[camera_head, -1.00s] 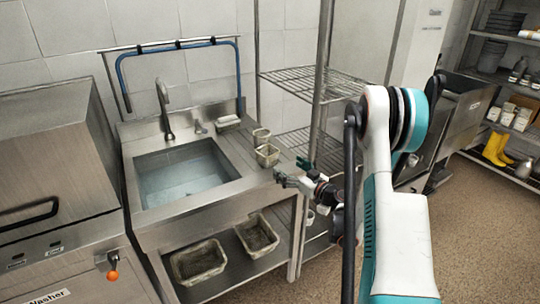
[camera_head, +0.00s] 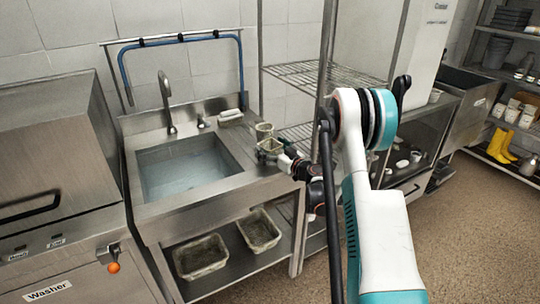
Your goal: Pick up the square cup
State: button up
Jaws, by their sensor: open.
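The square cup (camera_head: 268,146) is a small pale grey-green open container on the steel counter to the right of the sink. A second small cup (camera_head: 264,130) of similar colour stands just behind it. My gripper (camera_head: 279,154) is open at the right side of the square cup, very close to it and overlapping its lower right part in this view. I cannot tell whether the fingers touch the cup or straddle it. Part of the cup's right side is hidden behind the gripper.
The sink basin (camera_head: 190,168) with its tap (camera_head: 166,105) lies left of the cups. A small pale item (camera_head: 230,115) sits on the counter behind. Two baskets (camera_head: 201,257) (camera_head: 259,230) stand on the shelf below. A wire rack (camera_head: 300,73) rises behind the arm.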

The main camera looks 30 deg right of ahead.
jog(key=shift+w, duration=0.1)
jog(key=shift+c, duration=0.2)
jog(key=c, duration=0.8)
jog(key=shift+w+a+r, duration=0.1)
